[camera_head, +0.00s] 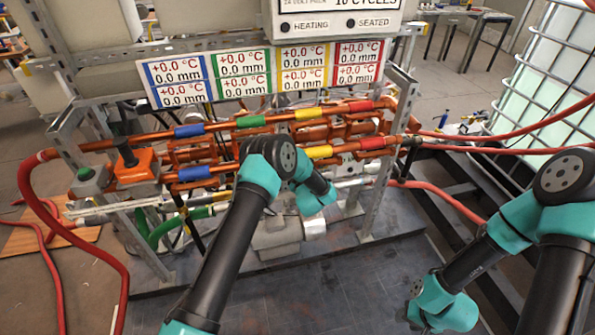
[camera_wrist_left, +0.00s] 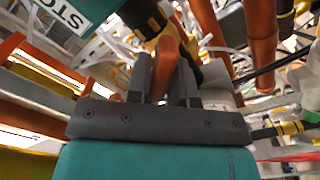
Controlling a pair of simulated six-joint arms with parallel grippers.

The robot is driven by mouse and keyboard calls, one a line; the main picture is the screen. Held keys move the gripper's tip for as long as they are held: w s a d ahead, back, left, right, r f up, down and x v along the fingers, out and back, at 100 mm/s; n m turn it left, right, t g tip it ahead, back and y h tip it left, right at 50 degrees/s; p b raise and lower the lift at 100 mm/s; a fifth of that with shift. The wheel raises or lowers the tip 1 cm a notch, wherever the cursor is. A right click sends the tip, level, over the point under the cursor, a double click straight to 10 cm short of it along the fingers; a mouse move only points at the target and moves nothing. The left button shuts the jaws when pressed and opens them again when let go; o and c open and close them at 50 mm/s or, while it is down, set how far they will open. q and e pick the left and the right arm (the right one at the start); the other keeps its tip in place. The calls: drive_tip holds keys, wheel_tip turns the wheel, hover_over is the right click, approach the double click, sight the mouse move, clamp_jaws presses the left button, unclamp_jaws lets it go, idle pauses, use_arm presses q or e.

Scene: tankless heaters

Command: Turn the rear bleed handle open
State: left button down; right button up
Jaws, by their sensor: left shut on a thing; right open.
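An orange handle (camera_wrist_left: 169,58) stands between the two dark fingers of my left gripper (camera_wrist_left: 162,82) in the left wrist view. The gripper is shut on it. A yellow-and-black fitting (camera_wrist_left: 152,17) lies just beyond the handle. In the head view my left arm reaches over the middle of the pipe rack, and its wrist hides its fingers and the handle. I cannot tell from there which bleed handle it is. My right gripper (camera_head: 438,312) is low at the right, apart from the rack; it is open, though its fingers hardly show.
Copper pipes with blue, green, yellow and red bands (camera_head: 250,121) cross the rack. Label panels (camera_head: 265,74) hang above. An orange box with a black knob (camera_head: 136,166) sits at the left. Red hoses (camera_head: 450,199) run right. Metal posts (camera_head: 384,170) flank the rack; dark floor (camera_head: 330,285) is clear in front.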

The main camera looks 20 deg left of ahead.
use_arm(q)
drive_tip(key=n, duration=0.4)
drive_tip(key=shift+f+n, duration=0.1)
drive_tip(key=shift+n, duration=1.9)
drive_tip(key=shift+f, duration=0.1)
drive_tip(key=c, duration=1.1)
unclamp_jaws()
drive_tip(key=shift+a, duration=0.1)
drive_tip(key=shift+s, duration=0.1)
drive_tip(key=v, duration=1.7)
drive_tip(key=shift+s, duration=0.15)
